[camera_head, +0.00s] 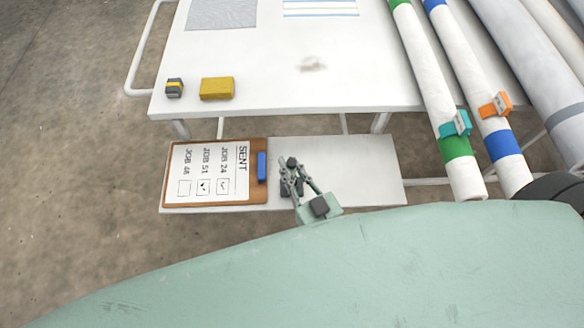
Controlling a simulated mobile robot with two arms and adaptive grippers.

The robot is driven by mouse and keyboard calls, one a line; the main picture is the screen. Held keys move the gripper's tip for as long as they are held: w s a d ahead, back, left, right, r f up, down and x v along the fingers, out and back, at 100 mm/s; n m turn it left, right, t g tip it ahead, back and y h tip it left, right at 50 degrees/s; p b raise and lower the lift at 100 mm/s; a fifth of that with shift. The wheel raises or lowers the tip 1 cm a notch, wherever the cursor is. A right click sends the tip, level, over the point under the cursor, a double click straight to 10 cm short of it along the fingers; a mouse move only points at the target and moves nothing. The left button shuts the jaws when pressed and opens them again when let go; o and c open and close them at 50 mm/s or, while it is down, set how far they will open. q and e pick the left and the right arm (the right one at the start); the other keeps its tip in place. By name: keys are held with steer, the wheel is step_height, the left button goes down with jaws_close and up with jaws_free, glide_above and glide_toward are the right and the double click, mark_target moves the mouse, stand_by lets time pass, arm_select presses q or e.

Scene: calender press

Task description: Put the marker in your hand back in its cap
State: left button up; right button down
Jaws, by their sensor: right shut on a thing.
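My right gripper (291,168) is over the low white shelf, just right of the clipboard. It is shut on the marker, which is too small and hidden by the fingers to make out. A blue piece (261,167) is at the right edge of the brown clipboard (256,146), a short way left of my gripper. I cannot tell whether it is the cap or the board's clip. The sheet (210,172) on the clipboard reads SENT, with three job lines and boxes; two boxes are ticked. My left gripper is not in view.
The low shelf (365,165) is clear to the right of my gripper.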

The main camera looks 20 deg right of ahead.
steer(key=shift+f, duration=0.15)
steer(key=c, duration=1.6)
jaws_free()
steer(key=shift+s, duration=0.35)
steer(key=s+d, duration=0.2)
steer(key=s, duration=0.9)
steer(key=s+f+g+p, duration=0.1)
steer(key=s+f+g, duration=0.25)
steer(key=f, duration=0.95)
steer(key=s+f+g+p, duration=0.15)
steer(key=f+g, duration=0.35)
steer(key=f, duration=0.8)
steer(key=s+d+f+g+h, duration=0.1)
steer(key=s+d+f+g, duration=0.1)
steer(key=s+d+f, duration=0.1)
steer(key=s+d+f+g+h, duration=0.1)
steer(key=s+d+f+g, duration=0.2)
steer(key=s+f, duration=0.3)
steer(key=s+d+f+g, duration=0.3)
steer(key=s+d+f, duration=0.1)
steer(key=s, duration=0.1)
steer(key=shift+s+f+n+h, duration=0.3)
steer(key=shift+s+f+h, duration=0.05)
steer(key=shift+f+h, duration=0.05)
